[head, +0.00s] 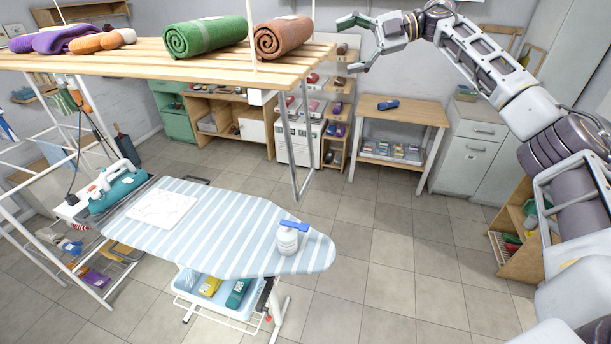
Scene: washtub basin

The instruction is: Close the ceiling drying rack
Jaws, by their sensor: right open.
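The ceiling drying rack (130,62) is a wooden slatted platform hung on white rods, spanning the upper left of the head view. It is lowered to a level above the ironing board and carries several rolled towels. A grey metal loop (301,160) hangs below its right end. My right gripper (352,45) is to the right of the rack's right end, apart from it in the picture. Its green-tipped fingers are spread and empty, pointing left. The rack's upper fixings are outside the view. My left gripper is not in view.
A striped ironing board (225,235) stands below the rack, with an iron (118,187) and a spray bottle (288,238). A wooden table (420,110) and grey cabinet (470,150) stand behind. White airer bars fill the left. The tiled floor (390,260) at centre right is clear.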

